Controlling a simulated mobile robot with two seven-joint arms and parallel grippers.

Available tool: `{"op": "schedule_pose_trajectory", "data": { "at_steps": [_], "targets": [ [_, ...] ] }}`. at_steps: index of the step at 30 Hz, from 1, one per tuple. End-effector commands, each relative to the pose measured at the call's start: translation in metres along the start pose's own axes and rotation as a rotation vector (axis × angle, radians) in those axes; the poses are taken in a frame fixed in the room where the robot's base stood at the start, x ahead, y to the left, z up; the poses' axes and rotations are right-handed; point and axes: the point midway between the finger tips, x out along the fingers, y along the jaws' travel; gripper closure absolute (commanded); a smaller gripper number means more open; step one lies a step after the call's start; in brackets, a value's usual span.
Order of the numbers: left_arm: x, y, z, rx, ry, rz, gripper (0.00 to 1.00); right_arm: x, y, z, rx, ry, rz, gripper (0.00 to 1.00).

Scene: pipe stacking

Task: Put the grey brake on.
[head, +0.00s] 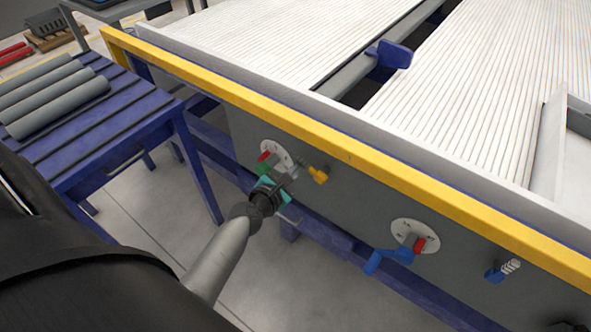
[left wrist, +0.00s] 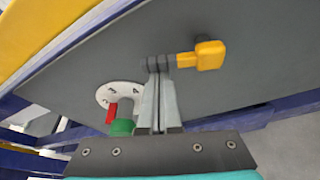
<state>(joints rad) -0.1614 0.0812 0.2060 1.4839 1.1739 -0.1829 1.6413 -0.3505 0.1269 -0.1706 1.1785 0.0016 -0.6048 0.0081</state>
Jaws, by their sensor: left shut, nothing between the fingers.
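A lever with a yellow block (head: 319,175) and a short dark grey ribbed part sits on the grey panel below the yellow rail. In the left wrist view the yellow block (left wrist: 209,55) lies right of the ribbed grey part (left wrist: 158,62). My left gripper (head: 294,168) is shut and empty, its fingertips (left wrist: 157,76) at the ribbed part; whether they touch cannot be told. A second lever, blue with a pale grey ribbed part (head: 510,267), is farther right on the panel. Which one is called the grey brake is not clear from the pictures.
A white dial (head: 270,147) with red and green handles is just left of my left gripper. Another dial (head: 401,229) with a blue crank (head: 385,258) is right. A blue table (head: 60,150) with grey pipes (head: 62,105) stands left.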

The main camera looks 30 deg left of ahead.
Motion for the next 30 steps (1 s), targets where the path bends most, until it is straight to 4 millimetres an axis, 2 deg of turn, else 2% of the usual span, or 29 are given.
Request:
{"op": "schedule_pose_trajectory", "data": {
  "at_steps": [9,16,30],
  "targets": [
    [-0.005,0.002,0.018,0.243,-0.005,0.086,1.00,0.006,0.008,0.019,0.000,-0.007,0.010,0.50],
    [-0.009,0.000,0.030,0.451,-0.005,0.159,1.00,0.009,0.011,0.027,-0.001,-0.007,0.013,0.50],
    [-0.017,-0.012,0.050,0.861,-0.003,0.302,1.00,0.010,0.011,0.027,-0.001,-0.007,0.013,0.50]
  ]
}}
